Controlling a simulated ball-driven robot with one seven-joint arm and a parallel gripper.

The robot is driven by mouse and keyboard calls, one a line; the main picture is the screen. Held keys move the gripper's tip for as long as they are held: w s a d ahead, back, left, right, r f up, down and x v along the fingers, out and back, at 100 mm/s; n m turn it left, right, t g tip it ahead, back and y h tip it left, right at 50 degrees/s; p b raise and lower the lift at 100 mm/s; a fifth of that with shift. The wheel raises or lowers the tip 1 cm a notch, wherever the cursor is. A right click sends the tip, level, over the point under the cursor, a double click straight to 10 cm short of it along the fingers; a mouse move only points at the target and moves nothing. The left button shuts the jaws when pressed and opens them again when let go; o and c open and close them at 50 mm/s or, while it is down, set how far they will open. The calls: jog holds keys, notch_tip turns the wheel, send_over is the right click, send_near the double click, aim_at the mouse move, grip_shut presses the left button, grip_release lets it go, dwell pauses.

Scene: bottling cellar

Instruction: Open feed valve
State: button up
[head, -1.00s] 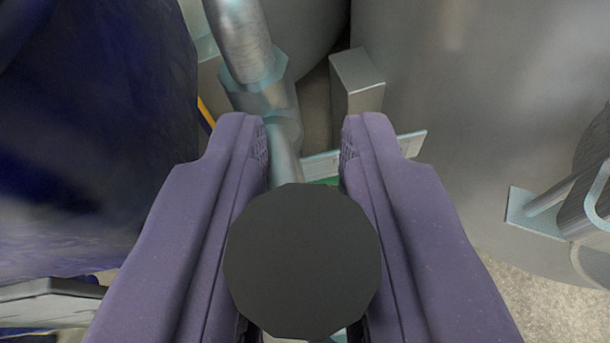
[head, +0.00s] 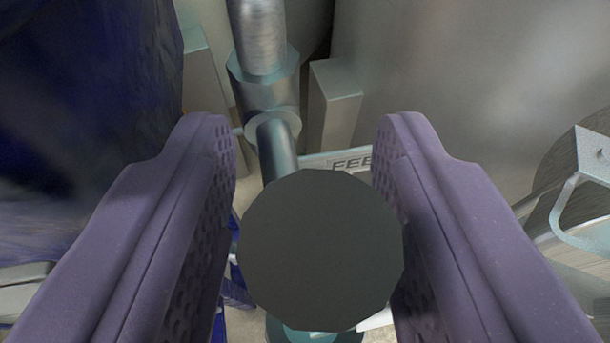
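My gripper (head: 305,140) has its two purple fingers spread wide, one on each side of the view. A dark, flat, round end face (head: 322,250), apparently the end of the valve handle, lies between them, close to the camera. It overlaps the right finger in the picture; whether they touch I cannot tell. A metal rod (head: 277,150) runs from behind this face up to a pipe fitting (head: 265,88), which looks like the feed valve's body. A pale label plate (head: 350,163) reading "FEE" shows behind, its rest hidden by the right finger.
A large grey tank (head: 440,70) fills the upper right. A dark blue rounded body (head: 85,120) stands close on the left. A grey box-shaped post (head: 335,95) stands beside the fitting. A metal bracket (head: 585,205) juts in at right.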

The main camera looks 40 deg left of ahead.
jog(key=p+v, duration=0.2)
jog(key=v, duration=0.6)
jog(key=shift+p, duration=0.3)
